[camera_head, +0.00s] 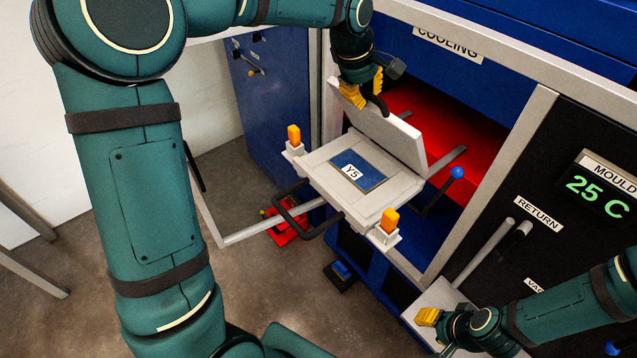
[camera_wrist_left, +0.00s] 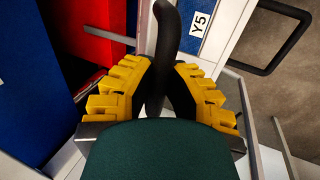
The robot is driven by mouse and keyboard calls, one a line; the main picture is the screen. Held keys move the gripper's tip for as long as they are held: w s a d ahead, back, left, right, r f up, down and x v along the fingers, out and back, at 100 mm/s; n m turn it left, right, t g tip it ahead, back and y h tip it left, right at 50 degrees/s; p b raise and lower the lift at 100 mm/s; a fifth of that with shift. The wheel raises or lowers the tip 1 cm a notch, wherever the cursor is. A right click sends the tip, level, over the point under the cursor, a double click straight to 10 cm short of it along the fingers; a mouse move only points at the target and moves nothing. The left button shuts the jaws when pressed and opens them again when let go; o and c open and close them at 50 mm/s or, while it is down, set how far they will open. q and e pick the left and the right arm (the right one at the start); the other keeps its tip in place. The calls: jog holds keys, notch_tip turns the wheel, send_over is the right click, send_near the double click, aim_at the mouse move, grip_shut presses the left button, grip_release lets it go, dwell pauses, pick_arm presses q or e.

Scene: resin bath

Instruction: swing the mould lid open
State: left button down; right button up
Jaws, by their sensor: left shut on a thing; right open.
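The mould (camera_head: 318,172) is a pale grey tray with a blue panel marked Y5 (camera_head: 360,171), in front of the red-lit cooling opening. Its lid (camera_head: 400,136) stands raised along the back edge, steeply tilted, so the inside shows. My left gripper (camera_head: 364,92) is at the lid's upper left, shut on the black lid handle (camera_head: 379,106). In the left wrist view the yellow fingers of my left gripper (camera_wrist_left: 158,95) sit on both sides of the dark curved handle (camera_wrist_left: 167,40). My right gripper (camera_head: 428,317) is open and empty at the lower right, away from the mould.
Orange-topped clamps (camera_head: 294,136) and (camera_head: 389,220) flank the mould. A black bar handle (camera_head: 290,208) juts out in front. A blue-knobbed lever (camera_head: 457,172) stands at its right. The red cooling interior (camera_head: 470,130) lies behind the lid. The floor at front left is clear.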

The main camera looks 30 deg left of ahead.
pick_arm(q)
jog(key=shift+w+d+r, duration=0.3)
jog(key=shift+w+r, duration=0.1)
jog(key=shift+w, duration=0.25)
jog(key=shift+w+d+r, duration=0.25)
jog(key=shift+w+r, duration=0.15)
jog(key=shift+w, duration=0.2)
jog(key=w+d+r, duration=0.2)
jog(key=w+d, duration=0.2)
jog(key=w, duration=0.5)
jog(key=shift+w, duration=0.5)
pick_arm(e)
jog(key=shift+s, duration=0.1)
